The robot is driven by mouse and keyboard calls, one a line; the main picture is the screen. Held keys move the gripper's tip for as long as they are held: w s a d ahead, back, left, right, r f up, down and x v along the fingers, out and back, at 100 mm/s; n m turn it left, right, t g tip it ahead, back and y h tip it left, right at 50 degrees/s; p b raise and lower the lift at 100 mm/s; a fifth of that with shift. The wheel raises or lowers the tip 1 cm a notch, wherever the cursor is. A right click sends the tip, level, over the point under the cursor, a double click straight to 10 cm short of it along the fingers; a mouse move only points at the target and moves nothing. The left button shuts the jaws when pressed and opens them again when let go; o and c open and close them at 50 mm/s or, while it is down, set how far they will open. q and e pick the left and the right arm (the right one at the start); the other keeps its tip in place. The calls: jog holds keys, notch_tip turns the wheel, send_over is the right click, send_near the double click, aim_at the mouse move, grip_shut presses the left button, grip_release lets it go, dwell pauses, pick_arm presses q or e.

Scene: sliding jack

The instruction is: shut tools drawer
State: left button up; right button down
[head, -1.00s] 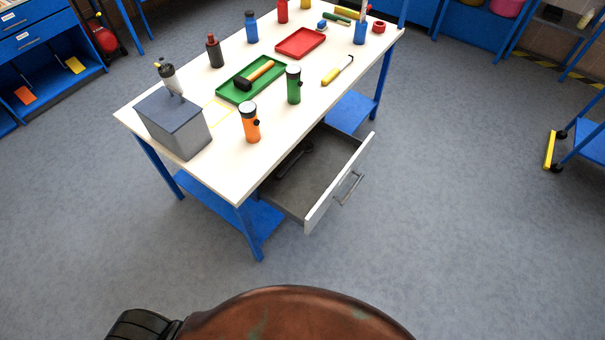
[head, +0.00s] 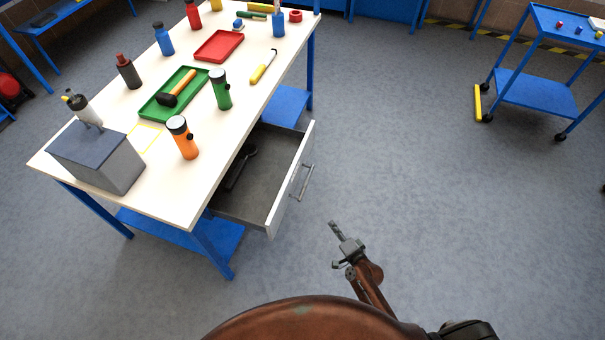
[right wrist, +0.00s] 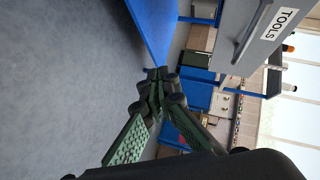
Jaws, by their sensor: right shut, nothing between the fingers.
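The tools drawer (head: 290,180) sticks out from under the white workbench (head: 105,130), pulled open, with a bar handle (head: 302,183) on its front. A dark tool lies inside it. In the right wrist view the drawer front (right wrist: 255,35) shows at the upper right with a "TOOLS" label. My right gripper (head: 336,230) is shut and empty, in front of the drawer and a little to the right, apart from it. In the right wrist view the right gripper's fingers (right wrist: 158,75) meet at the tips. My left gripper is not in view.
On the bench stand an orange flashlight (head: 182,138), a green flashlight (head: 220,90), a green tray (head: 150,112) with a hammer, a red tray (head: 218,46) and a grey box (head: 95,158). A blue cart (head: 540,95) stands at the right. The floor right of the drawer is clear.

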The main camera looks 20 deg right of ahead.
jog(key=w+a+r+m+t+y, duration=0.1)
jog(key=w+r+m+t, duration=0.15)
jog(key=r, duration=0.55)
jog(key=w+a+r+m+t, duration=0.1)
jog(key=w+r, duration=0.3)
jog(key=r, duration=0.3)
jog(key=b, duration=0.2)
send_near(299, 165)
jog(key=w+d, duration=0.2)
jog(key=w, duration=0.2)
jog(key=shift+w+a, duration=0.2)
jog(key=shift+a, duration=0.35)
jog(key=shift+w+a, duration=0.2)
jog(key=shift+a, duration=0.3)
jog(key=shift+w+a, duration=0.35)
jog(key=shift+a, duration=0.2)
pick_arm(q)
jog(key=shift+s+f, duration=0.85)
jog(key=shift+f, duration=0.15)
pick_arm(e)
jog(key=shift+r, duration=0.1)
